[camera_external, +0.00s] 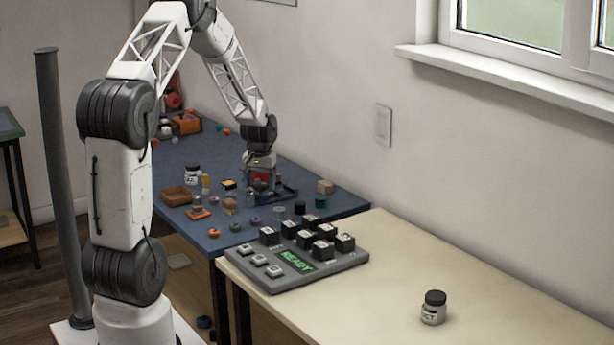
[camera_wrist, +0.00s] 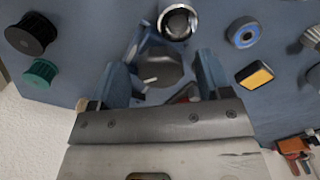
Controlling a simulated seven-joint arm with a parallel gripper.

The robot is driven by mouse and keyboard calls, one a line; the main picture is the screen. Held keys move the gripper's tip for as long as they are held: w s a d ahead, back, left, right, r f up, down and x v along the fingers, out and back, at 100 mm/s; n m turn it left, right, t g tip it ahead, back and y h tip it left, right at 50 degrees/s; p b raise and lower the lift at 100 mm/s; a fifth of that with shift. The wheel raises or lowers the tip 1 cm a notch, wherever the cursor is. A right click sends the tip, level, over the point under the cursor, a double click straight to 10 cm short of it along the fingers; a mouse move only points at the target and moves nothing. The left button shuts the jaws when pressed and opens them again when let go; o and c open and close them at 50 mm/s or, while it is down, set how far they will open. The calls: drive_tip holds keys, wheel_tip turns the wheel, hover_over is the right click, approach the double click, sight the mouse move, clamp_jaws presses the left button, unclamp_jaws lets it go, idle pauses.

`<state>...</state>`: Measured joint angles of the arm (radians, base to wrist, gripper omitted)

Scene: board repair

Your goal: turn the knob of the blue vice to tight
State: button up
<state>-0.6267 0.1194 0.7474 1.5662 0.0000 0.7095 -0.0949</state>
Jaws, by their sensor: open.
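The blue vice (camera_external: 287,192) stands on the blue table, partly hidden by my gripper (camera_external: 261,183). In the wrist view its knob (camera_wrist: 160,66) is dark grey with a short white mark on its face, pointing left and slightly down. Blue parts of the vice show around the knob. My gripper (camera_wrist: 162,78) is open, with one finger on the left of the knob and one on the right. A gap shows at both sides. I cannot tell how far the fingertips are above or below the knob's face.
A silver round part (camera_wrist: 178,22) sits close beyond the knob. A blue-ringed wheel (camera_wrist: 243,33) and a yellow-topped block (camera_wrist: 255,75) lie to the right. Black (camera_wrist: 32,34) and green (camera_wrist: 39,73) caps lie left. A grey READY panel (camera_external: 270,277) stands on the pale table.

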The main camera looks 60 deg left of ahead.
drive_tip(key=c, duration=0.9)
drive_tip(key=shift+m, duration=0.5)
drive_tip(key=m, duration=0.3)
drive_tip(key=shift+a+m, duration=0.15)
drive_tip(key=shift+m, duration=2.35)
drive_tip(key=o, duration=0.9)
